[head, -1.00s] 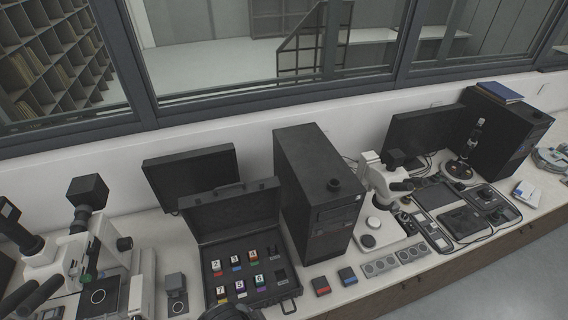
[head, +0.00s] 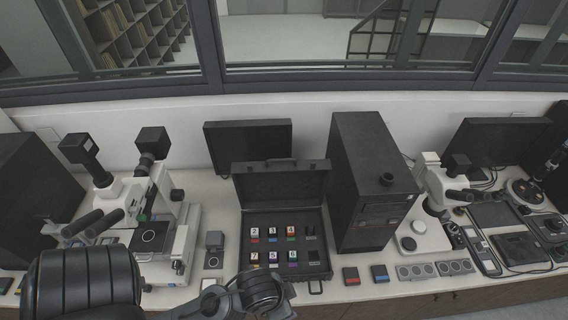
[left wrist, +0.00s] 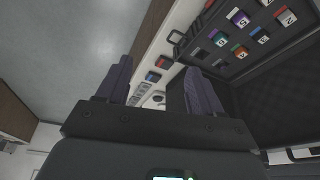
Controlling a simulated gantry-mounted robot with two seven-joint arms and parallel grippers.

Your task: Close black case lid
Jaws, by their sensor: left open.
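The black case (head: 284,222) stands open on the bench in the head view. Its lid (head: 282,184) is raised at the back, and numbered colored blocks sit in the base. In the left wrist view the case base (left wrist: 213,77) and the dark inside of its lid (left wrist: 285,98) show at the right, turned sideways. My left gripper (left wrist: 158,82) is open and empty, with its fingers pointing toward the bench front and one finger overlapping the case in that view. My left arm shows at the bottom of the head view, but its fingers are hidden there. My right gripper is not in view.
A black computer tower (head: 371,180) stands close to the right of the case. A microscope (head: 132,195) is at its left and a monitor (head: 248,147) behind it. Red (head: 351,275) and blue (head: 380,273) blocks lie at the right front.

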